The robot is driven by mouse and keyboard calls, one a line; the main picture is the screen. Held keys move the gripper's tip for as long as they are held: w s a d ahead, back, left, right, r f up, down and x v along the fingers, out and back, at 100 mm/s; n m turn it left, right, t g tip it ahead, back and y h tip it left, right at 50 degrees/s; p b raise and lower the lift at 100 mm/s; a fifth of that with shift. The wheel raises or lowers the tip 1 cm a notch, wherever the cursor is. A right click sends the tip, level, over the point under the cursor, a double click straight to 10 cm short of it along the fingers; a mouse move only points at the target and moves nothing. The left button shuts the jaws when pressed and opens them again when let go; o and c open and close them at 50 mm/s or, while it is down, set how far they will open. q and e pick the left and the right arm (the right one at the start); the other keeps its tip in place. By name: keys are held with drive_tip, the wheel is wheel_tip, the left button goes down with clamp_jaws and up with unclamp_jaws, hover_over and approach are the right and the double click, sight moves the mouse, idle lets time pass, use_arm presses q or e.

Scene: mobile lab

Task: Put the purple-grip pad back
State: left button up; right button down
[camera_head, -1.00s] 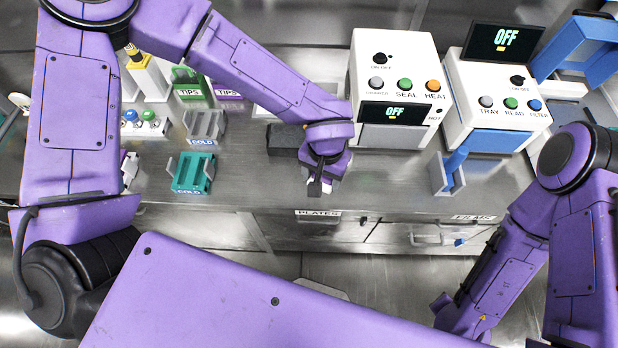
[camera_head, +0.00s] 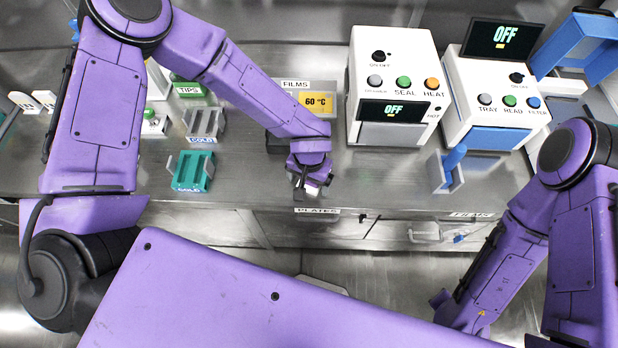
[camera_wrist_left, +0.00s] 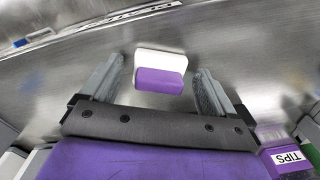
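The purple-grip pad, a small white block with a purple grip (camera_wrist_left: 160,81), shows in the left wrist view over the steel bench. It sits between the two fingers of my left gripper (camera_wrist_left: 158,75), with a visible gap on each side. The fingers are open and not touching it. In the head view my left gripper (camera_head: 312,182) points down near the front edge of the bench, above the PLATES label. The pad is mostly hidden there by the gripper.
The sealer (camera_head: 392,85) and the reader (camera_head: 493,95) stand behind to the right, both showing OFF. A blue-handled piece in a grey holder (camera_head: 439,178) is to the right. A teal COLD rack (camera_head: 192,172) and a grey one (camera_head: 204,122) stand to the left.

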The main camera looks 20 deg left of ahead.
use_arm(q)
wheel_tip(320, 180, up, 12)
drive_tip(key=shift+d+r, duration=0.15)
drive_tip(key=shift+r, duration=0.05)
idle(0.4)
idle(0.4)
